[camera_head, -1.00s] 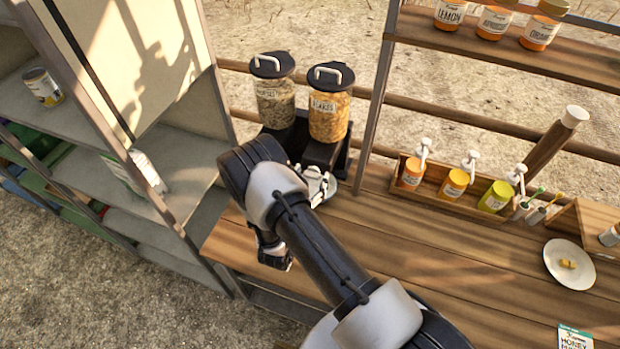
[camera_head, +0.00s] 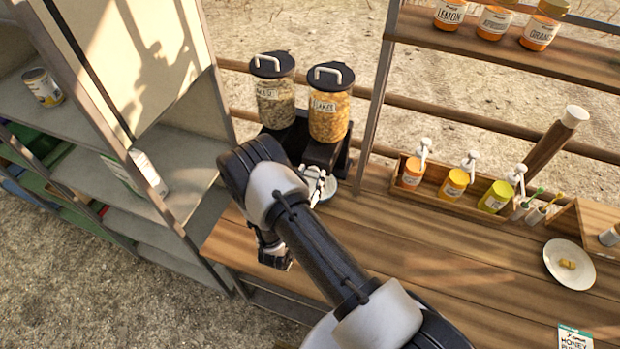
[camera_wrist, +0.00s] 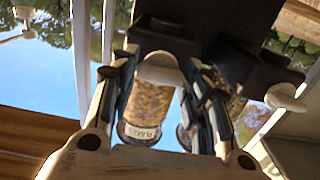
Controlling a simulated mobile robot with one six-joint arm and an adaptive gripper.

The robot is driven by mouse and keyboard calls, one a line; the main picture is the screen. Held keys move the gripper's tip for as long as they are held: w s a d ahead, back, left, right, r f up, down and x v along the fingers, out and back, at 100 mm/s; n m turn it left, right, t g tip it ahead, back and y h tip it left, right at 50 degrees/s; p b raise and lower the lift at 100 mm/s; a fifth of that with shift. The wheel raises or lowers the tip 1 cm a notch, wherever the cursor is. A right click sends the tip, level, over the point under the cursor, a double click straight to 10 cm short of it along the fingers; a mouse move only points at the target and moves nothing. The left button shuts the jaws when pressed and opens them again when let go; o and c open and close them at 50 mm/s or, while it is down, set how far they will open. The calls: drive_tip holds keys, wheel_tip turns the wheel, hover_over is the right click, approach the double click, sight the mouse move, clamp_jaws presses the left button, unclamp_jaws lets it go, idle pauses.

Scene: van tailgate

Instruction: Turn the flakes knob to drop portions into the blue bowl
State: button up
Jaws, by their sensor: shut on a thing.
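The flakes dispenser (camera_head: 328,112) is a clear jar of golden flakes with a black lid and white handle, on a black stand. In the wrist view its jar (camera_wrist: 150,105) appears upside down behind the fingers. My gripper (camera_head: 316,182) is at the front of the stand, below the flakes jar. In the wrist view my gripper (camera_wrist: 160,80) is shut on the pale flakes knob (camera_wrist: 160,68), with a finger on each side. No blue bowl is clearly seen; a greyish round rim (camera_head: 329,190) shows partly behind my gripper, and I cannot tell whether it is the bowl.
A second dispenser (camera_head: 274,98) stands close on the left; its knob (camera_wrist: 285,97) shows in the wrist view. A box of pump bottles (camera_head: 455,190) and a white plate (camera_head: 556,272) are at right. A grey shelf (camera_head: 185,165) stands at left.

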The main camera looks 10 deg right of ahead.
drive_tip(key=m+b, duration=0.3)
drive_tip(key=m, duration=0.1)
drive_tip(key=shift+f+b, duration=0.15)
drive_tip(key=shift+b, duration=0.15)
drive_tip(key=m+b, duration=0.4)
drive_tip(key=m, duration=0.1)
drive_tip(key=m+b, duration=0.8)
drive_tip(key=b, duration=0.3)
drive_tip(key=shift+m, duration=0.4)
drive_tip(key=shift+b, duration=0.35)
drive_tip(key=o, duration=1.1)
drive_tip(key=shift+c, duration=0.2)
